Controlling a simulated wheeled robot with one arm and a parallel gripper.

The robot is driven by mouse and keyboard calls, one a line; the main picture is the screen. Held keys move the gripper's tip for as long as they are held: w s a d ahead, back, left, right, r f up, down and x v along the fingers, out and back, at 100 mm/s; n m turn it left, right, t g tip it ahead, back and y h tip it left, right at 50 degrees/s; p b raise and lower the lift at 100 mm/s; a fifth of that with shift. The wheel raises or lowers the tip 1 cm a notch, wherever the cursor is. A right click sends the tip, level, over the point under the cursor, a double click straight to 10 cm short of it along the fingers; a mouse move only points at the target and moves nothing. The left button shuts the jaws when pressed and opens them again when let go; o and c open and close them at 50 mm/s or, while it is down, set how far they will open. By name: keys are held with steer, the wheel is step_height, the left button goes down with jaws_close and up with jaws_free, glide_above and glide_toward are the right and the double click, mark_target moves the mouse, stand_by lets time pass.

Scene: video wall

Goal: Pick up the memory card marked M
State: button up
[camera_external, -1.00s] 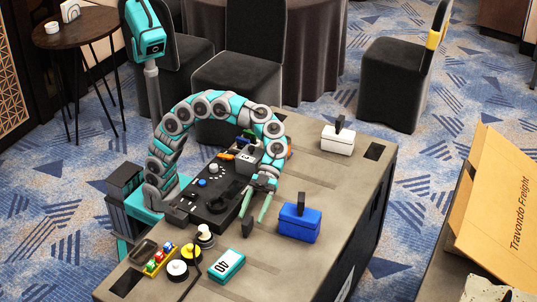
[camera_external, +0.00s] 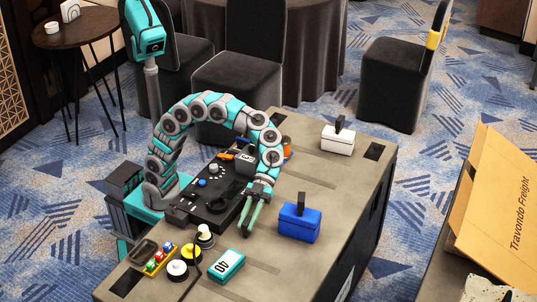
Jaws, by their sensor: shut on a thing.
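My gripper (camera_external: 249,231) is low over the grey table, between the black control panel (camera_external: 218,200) and the blue case. Its two green fingers point down toward the front. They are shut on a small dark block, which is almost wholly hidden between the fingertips. No M can be read on it, so I cannot tell from its face whether it is the memory card. Whether the block still touches the table cannot be told.
The blue case (camera_external: 299,225) stands close to the right of my gripper. A teal box marked 40 (camera_external: 227,265) lies in front of it. A white case (camera_external: 338,141) stands farther back. Tabletop between the cases is clear.

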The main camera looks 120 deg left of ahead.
jaws_close()
steer(key=shift+r, duration=0.1)
